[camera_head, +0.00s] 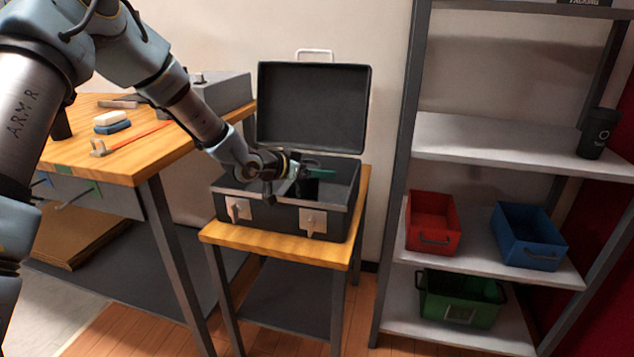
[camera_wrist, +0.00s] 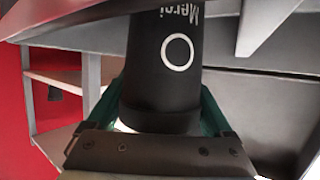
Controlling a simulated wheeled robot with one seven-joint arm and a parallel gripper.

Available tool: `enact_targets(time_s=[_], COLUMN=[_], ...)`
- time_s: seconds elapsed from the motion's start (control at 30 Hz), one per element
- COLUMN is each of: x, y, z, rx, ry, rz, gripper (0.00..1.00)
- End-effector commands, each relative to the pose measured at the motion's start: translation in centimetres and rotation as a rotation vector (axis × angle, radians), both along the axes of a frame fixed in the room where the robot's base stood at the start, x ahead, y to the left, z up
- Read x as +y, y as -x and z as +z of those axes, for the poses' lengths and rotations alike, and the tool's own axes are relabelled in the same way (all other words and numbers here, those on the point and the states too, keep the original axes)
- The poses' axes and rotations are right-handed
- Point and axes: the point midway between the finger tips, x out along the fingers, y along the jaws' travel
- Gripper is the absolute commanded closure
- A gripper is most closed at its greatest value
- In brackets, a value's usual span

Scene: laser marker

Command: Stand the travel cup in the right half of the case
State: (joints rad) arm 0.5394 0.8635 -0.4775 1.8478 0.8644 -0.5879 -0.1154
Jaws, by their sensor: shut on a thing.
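The case (camera_head: 265,212) stands open on a small wooden table, its dark lid (camera_head: 313,105) raised at the back. My gripper (camera_head: 316,173) is over the right half of the case, at about rim height. In the wrist view, its green-edged fingers are shut on the travel cup (camera_wrist: 162,75), a black cup with a white ring and lettering. In the head view the cup is only a dark shape (camera_head: 308,188) below the fingers, against the dark interior. Whether its base touches the case floor cannot be told.
A similar black cup (camera_head: 598,134) stands on the upper shelf at right. Red (camera_head: 433,222), blue (camera_head: 530,236) and green (camera_head: 458,298) bins sit on lower shelves. A workbench (camera_head: 75,160) with a brush and tools is at left, close to the case.

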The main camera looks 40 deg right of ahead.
Motion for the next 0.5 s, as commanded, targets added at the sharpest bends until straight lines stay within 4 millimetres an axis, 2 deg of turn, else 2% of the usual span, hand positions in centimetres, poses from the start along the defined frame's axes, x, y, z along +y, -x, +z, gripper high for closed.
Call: enact_targets(time_s=[0.2, 0.5], x=[0.0, 0.0], y=[0.0, 0.0], z=[-3.0, -3.2], rx=[0.004, 0.001], ry=[-0.001, 0.001], rz=[0.002, 0.0], gripper=[0.37, 0.37])
